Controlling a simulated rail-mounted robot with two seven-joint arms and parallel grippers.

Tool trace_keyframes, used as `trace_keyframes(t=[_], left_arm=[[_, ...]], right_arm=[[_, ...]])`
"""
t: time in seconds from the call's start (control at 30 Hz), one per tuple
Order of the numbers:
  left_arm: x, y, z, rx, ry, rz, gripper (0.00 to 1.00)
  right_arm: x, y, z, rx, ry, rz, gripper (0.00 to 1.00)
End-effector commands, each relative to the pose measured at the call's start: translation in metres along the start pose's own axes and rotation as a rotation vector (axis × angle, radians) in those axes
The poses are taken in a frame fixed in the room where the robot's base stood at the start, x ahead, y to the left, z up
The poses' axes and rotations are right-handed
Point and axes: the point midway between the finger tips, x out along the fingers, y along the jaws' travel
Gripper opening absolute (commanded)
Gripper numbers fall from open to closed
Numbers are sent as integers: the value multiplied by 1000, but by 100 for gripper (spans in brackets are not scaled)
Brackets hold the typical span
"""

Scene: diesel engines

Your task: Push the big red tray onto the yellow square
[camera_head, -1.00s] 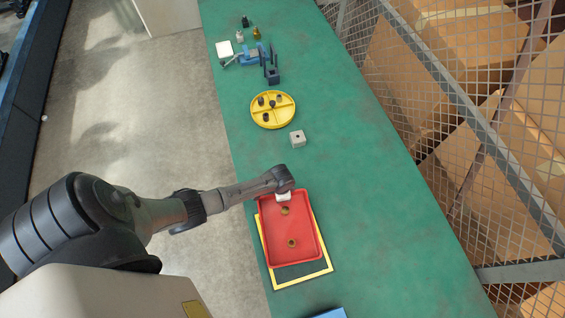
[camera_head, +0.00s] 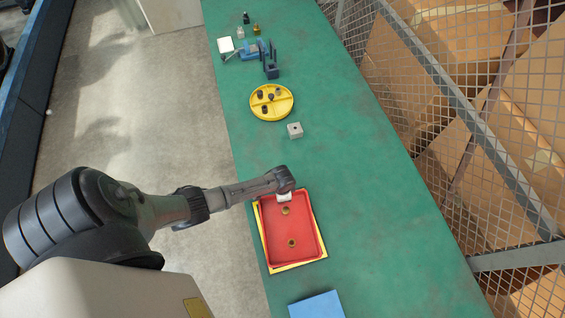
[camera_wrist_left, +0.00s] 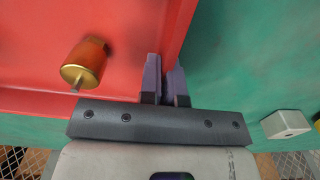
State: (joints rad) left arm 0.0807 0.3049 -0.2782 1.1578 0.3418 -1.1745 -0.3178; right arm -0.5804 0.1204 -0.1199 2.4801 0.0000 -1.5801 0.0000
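The big red tray (camera_head: 274,224) lies on the green bench, over the yellow square (camera_head: 299,266). Yellow shows as thin strips along the tray's left, right and near sides. Two small brass-coloured parts lie in the tray, the farther one (camera_head: 285,211) and the nearer one (camera_head: 291,243). My left gripper (camera_head: 284,194) is at the tray's far edge. In the left wrist view, its two fingers (camera_wrist_left: 164,84) are close together with the tray's wall running between them. One brass part (camera_wrist_left: 86,62) shows there inside the tray. My right gripper is not in view.
A grey block (camera_head: 294,130) and a round yellow divided tray (camera_head: 271,103) with several dark parts stand farther up the bench. Blue fixtures (camera_head: 270,66) are beyond. A blue flat piece (camera_head: 317,305) lies nearer. A mesh fence runs along the right.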

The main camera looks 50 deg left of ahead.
Motion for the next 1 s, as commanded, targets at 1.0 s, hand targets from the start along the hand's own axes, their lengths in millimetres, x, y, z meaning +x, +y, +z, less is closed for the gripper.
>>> trace_keyframes(t=[1.0], left_arm=[[-41, 0, 0, 2, 2, -1, 34]], right_arm=[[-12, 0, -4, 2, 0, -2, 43]])
